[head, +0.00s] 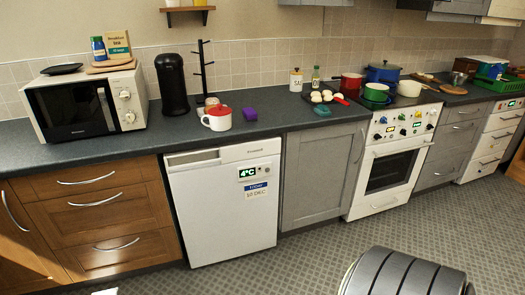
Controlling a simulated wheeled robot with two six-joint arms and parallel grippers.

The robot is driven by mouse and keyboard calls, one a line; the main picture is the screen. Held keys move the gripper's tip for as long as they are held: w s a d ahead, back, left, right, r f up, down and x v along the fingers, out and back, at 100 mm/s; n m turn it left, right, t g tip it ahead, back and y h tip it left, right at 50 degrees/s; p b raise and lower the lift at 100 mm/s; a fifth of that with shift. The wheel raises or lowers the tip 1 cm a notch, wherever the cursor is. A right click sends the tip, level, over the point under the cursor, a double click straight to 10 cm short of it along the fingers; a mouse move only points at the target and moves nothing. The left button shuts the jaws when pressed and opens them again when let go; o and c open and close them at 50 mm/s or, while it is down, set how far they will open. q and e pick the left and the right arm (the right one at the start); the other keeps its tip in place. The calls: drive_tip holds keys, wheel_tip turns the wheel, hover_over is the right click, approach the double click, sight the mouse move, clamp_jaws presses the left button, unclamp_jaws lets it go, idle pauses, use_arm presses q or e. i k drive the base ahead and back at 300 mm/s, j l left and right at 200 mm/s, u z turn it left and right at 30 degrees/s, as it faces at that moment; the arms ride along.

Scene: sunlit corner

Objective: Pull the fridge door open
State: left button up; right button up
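The fridge (222,222) is a white under-counter unit in the middle of the head view, between wooden drawers and a grey cabinet. Its door looks shut, flush with the units beside it. The door carries a green-lit "4°C" display and a blue and white date label. A darker recessed strip runs along the door's top left edge. Neither of my grippers shows in this view.
A white oven (391,165) stands to the right. Patterned floor (300,262) before the fridge is clear. A dark ribbed object (408,275) fills the bottom right.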

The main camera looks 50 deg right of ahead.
sight(225, 209)
drive_tip(key=z, duration=1.35)
